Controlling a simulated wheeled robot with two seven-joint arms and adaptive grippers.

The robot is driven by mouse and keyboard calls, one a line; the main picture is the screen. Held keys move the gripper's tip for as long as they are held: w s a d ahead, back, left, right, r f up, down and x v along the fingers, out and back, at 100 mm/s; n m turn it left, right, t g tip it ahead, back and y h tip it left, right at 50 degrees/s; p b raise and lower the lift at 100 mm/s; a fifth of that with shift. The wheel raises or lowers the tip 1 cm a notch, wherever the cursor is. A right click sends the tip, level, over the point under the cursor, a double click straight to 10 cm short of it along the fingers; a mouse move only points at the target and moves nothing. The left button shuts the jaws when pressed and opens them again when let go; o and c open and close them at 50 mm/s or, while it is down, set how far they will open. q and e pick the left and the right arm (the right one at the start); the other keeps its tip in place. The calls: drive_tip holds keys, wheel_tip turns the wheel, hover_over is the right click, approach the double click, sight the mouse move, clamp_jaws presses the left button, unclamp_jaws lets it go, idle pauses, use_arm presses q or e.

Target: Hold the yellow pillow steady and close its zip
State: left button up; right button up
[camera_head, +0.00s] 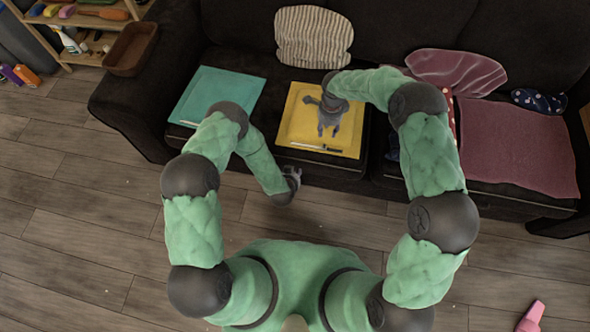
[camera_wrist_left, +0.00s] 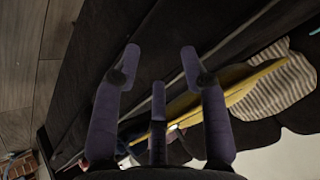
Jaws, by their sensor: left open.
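The yellow pillow (camera_head: 289,122) lies flat on the dark sofa seat. Its zip (camera_head: 305,147) runs along the front edge, a pale strip with a dark piece towards the right end. My right gripper (camera_head: 323,119) is over the pillow's right half with its fingers spread apart; I cannot tell whether they touch the cloth. My left gripper (camera_head: 294,178) is open and empty, low in front of the sofa and apart from the pillow. In the left wrist view its fingers (camera_wrist_left: 160,65) stand apart, and the yellow pillow (camera_wrist_left: 247,88) shows edge-on beyond them.
A teal pillow (camera_head: 222,92) lies left of the yellow one. A striped cushion (camera_head: 313,37) leans on the backrest. A mauve cushion (camera_head: 455,70) and a mauve cloth (camera_head: 515,145) are at the right. The wooden floor before the sofa is mostly clear, with a pink object (camera_head: 531,316) at lower right.

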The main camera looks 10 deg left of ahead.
sight(291, 145)
use_arm(q)
drive_tip(key=w+m+t, duration=0.1)
drive_tip(key=w+m+t+y, duration=0.1)
drive_tip(key=m, duration=0.1)
drive_tip(key=w+d+m+t+y, duration=0.1)
drive_tip(key=t, duration=0.1)
drive_tip(key=shift+d+f, duration=0.1)
drive_tip(key=shift+f, duration=0.25)
drive_tip(key=shift+r+m+t+y, duration=0.3)
drive_tip(key=shift+m+t, duration=0.2)
drive_tip(key=shift+m, duration=0.2)
drive_tip(key=shift+s+r+m+t+y, duration=0.25)
drive_tip(key=shift+r+m+t+y, duration=0.3)
drive_tip(key=shift+m+t, duration=0.3)
drive_tip(key=w+a+r, duration=0.1)
drive_tip(key=w, duration=0.1)
drive_tip(key=w+a+r+m+t+y, duration=0.1)
drive_tip(key=w, duration=0.2)
drive_tip(key=w+a+r+m+t, duration=0.1)
drive_tip(key=w, duration=0.2)
drive_tip(key=shift+w+m+y, duration=0.15)
drive_tip(key=shift+m+y, duration=0.1)
drive_tip(key=shift+y, duration=0.1)
drive_tip(key=shift+c, duration=0.3)
clamp_jaws()
